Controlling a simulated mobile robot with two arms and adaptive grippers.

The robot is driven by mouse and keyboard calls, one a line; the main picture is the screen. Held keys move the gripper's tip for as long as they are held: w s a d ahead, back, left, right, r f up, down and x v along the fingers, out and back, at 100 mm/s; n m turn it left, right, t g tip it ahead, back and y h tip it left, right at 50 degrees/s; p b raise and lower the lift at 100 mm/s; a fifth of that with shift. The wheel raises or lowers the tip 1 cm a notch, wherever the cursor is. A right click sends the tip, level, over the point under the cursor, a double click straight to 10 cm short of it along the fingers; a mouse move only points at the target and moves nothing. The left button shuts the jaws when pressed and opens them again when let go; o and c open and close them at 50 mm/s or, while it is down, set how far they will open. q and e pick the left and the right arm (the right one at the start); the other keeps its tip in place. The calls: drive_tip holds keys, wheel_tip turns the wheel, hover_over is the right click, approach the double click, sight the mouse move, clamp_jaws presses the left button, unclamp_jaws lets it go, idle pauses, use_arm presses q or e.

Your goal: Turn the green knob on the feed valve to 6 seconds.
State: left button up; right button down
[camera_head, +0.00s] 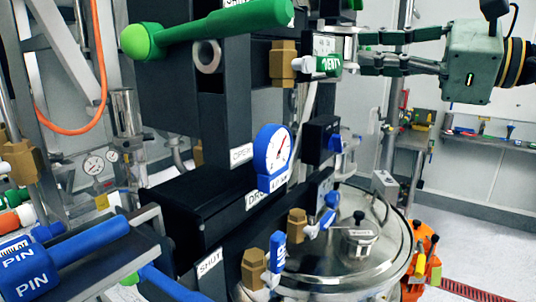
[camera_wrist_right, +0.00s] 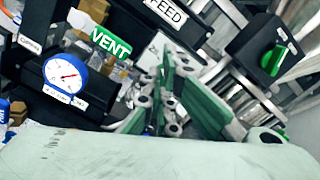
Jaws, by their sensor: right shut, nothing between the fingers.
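A green knob (camera_wrist_right: 272,58) sits on the face of a black box in the upper right of the right wrist view. Its setting is too small to read. I cannot make the knob out clearly in the head view. A white FEED label (camera_wrist_right: 165,12) shows at the top of the wrist view. My right gripper (camera_head: 362,53) comes in from the right in the head view, its fingers shut and empty, beside the green VENT handle (camera_head: 328,64). In the wrist view the fingers (camera_wrist_right: 176,62) are apart from the knob. My left gripper is not in view.
A long green lever (camera_head: 215,28) crosses the upper left. A blue gauge (camera_head: 272,158) and blue-handled valves (camera_head: 278,252) stand below the gripper. A round steel lid (camera_head: 330,265) lies beneath. Blue PIN handles (camera_head: 60,262) are at lower left.

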drive_tip(key=x, duration=0.2)
drive_tip(key=p+x, duration=0.1)
drive_tip(key=x, duration=0.1)
drive_tip(key=shift+s+a+r, duration=0.15)
drive_tip(key=shift+s+r, duration=0.1)
drive_tip(key=shift+f, duration=0.1)
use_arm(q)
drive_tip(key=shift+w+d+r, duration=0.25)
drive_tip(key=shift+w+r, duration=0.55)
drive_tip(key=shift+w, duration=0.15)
use_arm(e)
drive_tip(key=shift+w+f, duration=0.15)
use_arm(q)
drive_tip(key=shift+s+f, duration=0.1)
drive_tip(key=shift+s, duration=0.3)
use_arm(e)
drive_tip(key=shift+w+f, duration=0.25)
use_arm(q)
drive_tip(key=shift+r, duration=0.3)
use_arm(e)
drive_tip(key=shift+d+r, duration=0.2)
drive_tip(key=shift+d, duration=0.1)
